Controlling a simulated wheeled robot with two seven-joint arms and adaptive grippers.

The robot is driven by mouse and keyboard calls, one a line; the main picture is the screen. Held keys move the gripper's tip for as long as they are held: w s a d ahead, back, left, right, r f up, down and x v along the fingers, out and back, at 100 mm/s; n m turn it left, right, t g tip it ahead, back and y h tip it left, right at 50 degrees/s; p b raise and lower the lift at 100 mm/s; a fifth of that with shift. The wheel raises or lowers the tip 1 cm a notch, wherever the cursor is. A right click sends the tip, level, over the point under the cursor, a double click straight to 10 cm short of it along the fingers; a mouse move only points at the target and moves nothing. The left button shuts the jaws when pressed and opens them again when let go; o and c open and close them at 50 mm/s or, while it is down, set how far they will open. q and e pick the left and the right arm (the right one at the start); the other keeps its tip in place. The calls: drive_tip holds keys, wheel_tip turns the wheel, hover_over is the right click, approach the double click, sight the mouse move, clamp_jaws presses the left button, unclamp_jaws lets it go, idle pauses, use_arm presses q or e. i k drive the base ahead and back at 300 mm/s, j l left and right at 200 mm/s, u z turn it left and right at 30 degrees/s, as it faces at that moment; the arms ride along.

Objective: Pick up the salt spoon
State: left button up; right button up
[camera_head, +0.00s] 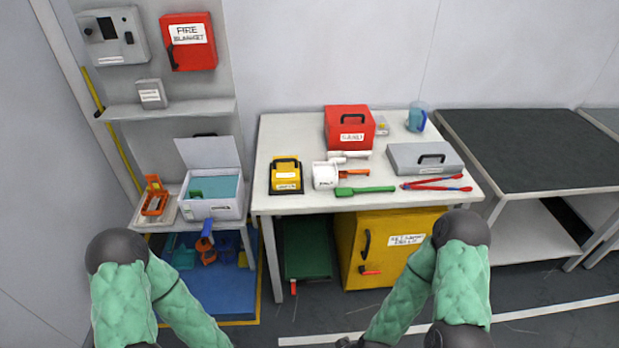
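No tool is legibly marked as a salt spoon. A green, spoon-like tool (365,190) lies flat at the front middle of the white table (290,135). An orange-handled tool (353,173) lies behind it, beside a white labelled tub (325,176); its head is hard to make out and the tub's label is too small to read. Both tools lie free of my arms. My two arms in green quilted sleeves hang low in front of the table. Neither gripper shows in the frame.
A yellow case (285,176), red box (349,128), grey case (424,158) and red-and-blue tongs (437,185) crowd the table. A white open-lidded box (212,191) stands on the left shelf. The dark table (530,150) at right is bare. A yellow cabinet (388,240) stands underneath.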

sight(342, 174)
drive_tip(key=i+l+u, duration=0.1)
drive_tip(key=l+u, duration=0.15)
drive_tip(key=u, duration=0.2)
drive_tip(key=l+u, duration=0.3)
drive_tip(key=u, duration=0.15)
drive_tip(key=l+u, duration=0.3)
drive_tip(key=u, duration=0.15)
